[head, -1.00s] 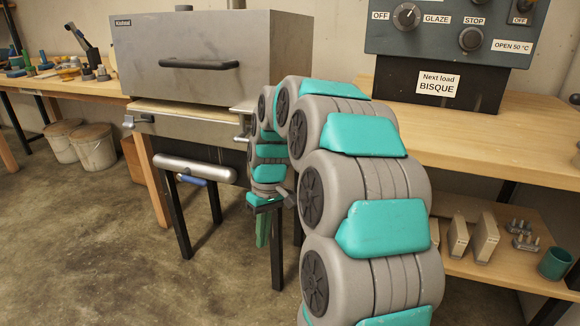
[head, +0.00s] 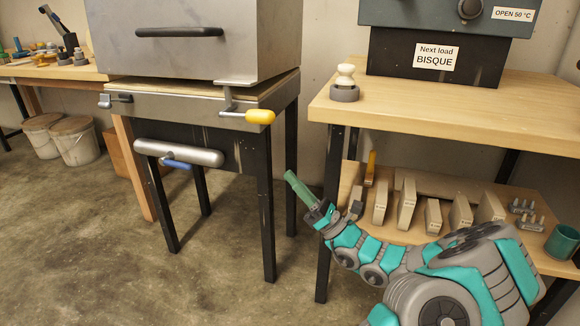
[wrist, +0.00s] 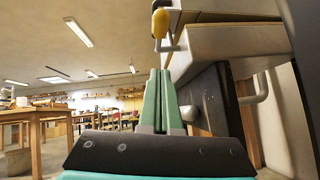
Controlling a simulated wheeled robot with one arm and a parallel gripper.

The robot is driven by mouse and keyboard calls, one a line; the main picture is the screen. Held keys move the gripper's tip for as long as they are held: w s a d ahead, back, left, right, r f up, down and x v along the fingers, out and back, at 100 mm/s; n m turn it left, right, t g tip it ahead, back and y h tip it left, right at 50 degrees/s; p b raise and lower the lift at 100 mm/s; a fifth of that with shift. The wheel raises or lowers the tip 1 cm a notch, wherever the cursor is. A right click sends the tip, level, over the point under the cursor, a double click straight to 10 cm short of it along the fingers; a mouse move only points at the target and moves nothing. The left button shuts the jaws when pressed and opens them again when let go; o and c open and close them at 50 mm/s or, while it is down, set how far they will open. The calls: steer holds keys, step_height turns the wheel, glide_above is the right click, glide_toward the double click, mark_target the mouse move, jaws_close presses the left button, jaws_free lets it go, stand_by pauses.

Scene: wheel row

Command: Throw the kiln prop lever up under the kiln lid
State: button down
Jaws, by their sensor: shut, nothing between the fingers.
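The prop lever is a metal crank with a yellow handle (head: 261,117) at the front right corner of the kiln (head: 190,45), just below the lid. Its handle points right and lies roughly level. The yellow handle (wrist: 160,22) shows at the top of the wrist view, beyond my fingertips. My gripper (head: 289,175) has green fingers, shut together and empty. It is below and slightly right of the lever, pointing up and left, clear of it. In the wrist view the fingers (wrist: 163,75) meet in the middle.
A wooden bench (head: 440,110) stands right of the kiln, with a control box and a lower shelf (head: 400,235) holding several blocks. A silver bar (head: 180,153) with a blue handle is low on the kiln front. The floor before the kiln is clear.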

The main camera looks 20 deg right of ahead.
steer(key=s+d+r+x, duration=0.1)
steer(key=r+x, duration=0.1)
steer(key=x, duration=0.9)
steer(key=shift+w+r, duration=0.2)
steer(key=shift+d+r, duration=0.1)
steer(key=shift+d, duration=0.05)
step_height(320, 180, up, 2)
steer(key=g+p, duration=0.1)
steer(key=p, duration=0.1)
steer(key=n+g+h+p, duration=0.1)
steer(key=p, duration=0.2)
steer(key=shift+s+d+r+g+p, duration=0.15)
steer(key=shift+g+p, duration=0.15)
steer(key=shift+p, duration=0.05)
steer(key=shift+f+h+p, duration=0.25)
steer(key=shift+h+p, duration=0.05)
steer(key=shift+p, duration=0.05)
steer(key=shift+f, duration=0.1)
